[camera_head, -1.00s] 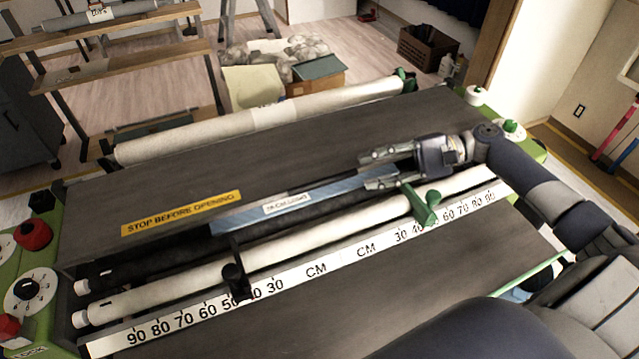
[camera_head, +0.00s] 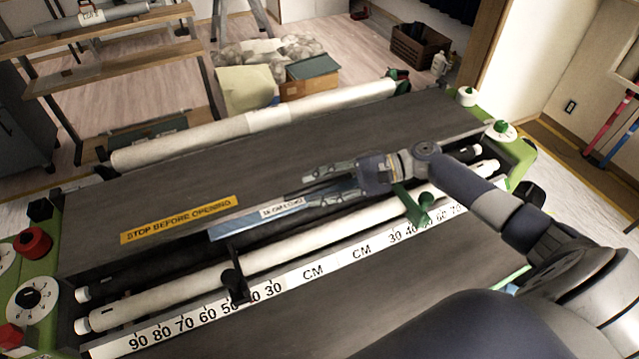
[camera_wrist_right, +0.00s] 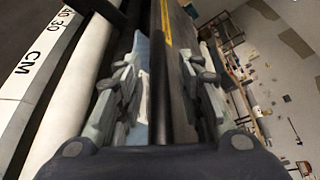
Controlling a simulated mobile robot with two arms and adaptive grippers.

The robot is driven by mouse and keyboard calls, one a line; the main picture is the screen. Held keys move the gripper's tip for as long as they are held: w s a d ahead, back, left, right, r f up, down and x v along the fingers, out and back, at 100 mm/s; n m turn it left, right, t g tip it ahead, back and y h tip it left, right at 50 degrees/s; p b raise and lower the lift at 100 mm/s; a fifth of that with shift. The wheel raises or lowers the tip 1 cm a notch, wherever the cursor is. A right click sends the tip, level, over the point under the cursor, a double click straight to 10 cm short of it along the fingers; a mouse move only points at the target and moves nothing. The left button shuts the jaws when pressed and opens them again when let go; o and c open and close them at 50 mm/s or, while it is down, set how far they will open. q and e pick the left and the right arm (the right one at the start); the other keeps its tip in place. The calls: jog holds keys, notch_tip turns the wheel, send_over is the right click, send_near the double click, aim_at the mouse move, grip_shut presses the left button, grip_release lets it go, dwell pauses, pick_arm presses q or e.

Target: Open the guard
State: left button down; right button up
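The guard (camera_head: 200,190) is a long dark grey cover across the machine, lying flat, with a yellow "STOP BEFORE OPENING" label (camera_head: 180,218). A blue strip (camera_head: 238,224) with a white label lies along its front edge. My right gripper (camera_head: 328,182) is at this edge, right of the white label. In the right wrist view its two fingers (camera_wrist_right: 163,85) are apart, one on each side of the blue strip (camera_wrist_right: 157,75) and a dark bar (camera_wrist_right: 159,110). I cannot tell whether they touch. My left gripper is not in view.
In front of the guard run white rollers (camera_head: 190,285) and a CM ruler (camera_head: 315,270). A black clip (camera_head: 235,277) and a green clip (camera_head: 421,208) stand up there. A wallpaper roll (camera_head: 200,143) lies behind the guard.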

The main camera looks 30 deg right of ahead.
grip_shut()
